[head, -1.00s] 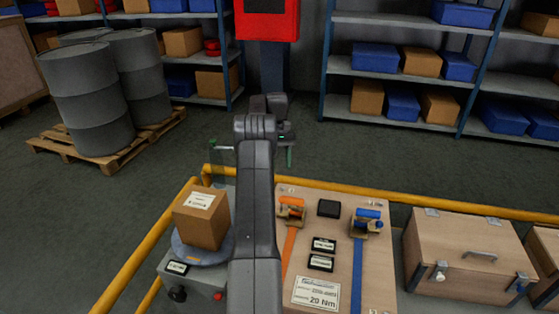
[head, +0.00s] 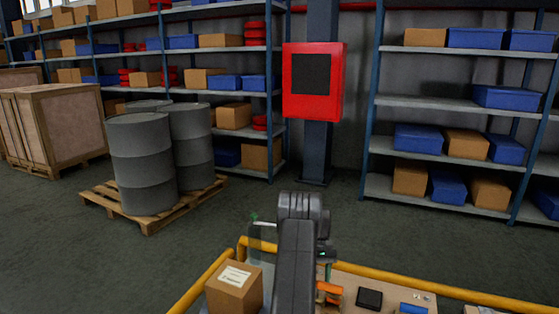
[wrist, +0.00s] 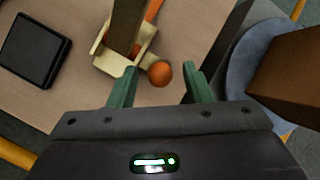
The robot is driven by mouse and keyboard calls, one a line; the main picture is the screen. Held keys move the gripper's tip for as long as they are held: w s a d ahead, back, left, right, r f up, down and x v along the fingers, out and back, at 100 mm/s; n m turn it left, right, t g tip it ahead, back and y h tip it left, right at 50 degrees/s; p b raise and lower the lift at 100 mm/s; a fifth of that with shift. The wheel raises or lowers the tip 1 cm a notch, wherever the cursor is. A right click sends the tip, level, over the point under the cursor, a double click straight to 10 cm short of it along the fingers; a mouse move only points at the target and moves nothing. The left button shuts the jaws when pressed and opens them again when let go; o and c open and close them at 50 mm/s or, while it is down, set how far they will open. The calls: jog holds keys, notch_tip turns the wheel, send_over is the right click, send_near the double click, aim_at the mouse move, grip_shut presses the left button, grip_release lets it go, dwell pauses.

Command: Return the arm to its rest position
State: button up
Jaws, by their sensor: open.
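My gripper (wrist: 158,84) is open and empty in the wrist view, its two green fingers spread apart. An orange round knob (wrist: 160,73) on a cream bracket (wrist: 105,56) shows between and beyond the fingertips; I cannot tell whether anything touches. In the head view my grey arm (head: 296,250) reaches up from the bottom edge over the bench, and hides most of the gripper.
A cardboard carton (head: 232,290) stands left of my arm. An orange fitting (head: 328,291) and a black square block (head: 369,299) are to its right. A yellow rail (head: 400,279) edges the bench. Drums (head: 142,165), shelves and a red box (head: 313,82) stand beyond.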

jog(key=shift+x, duration=1)
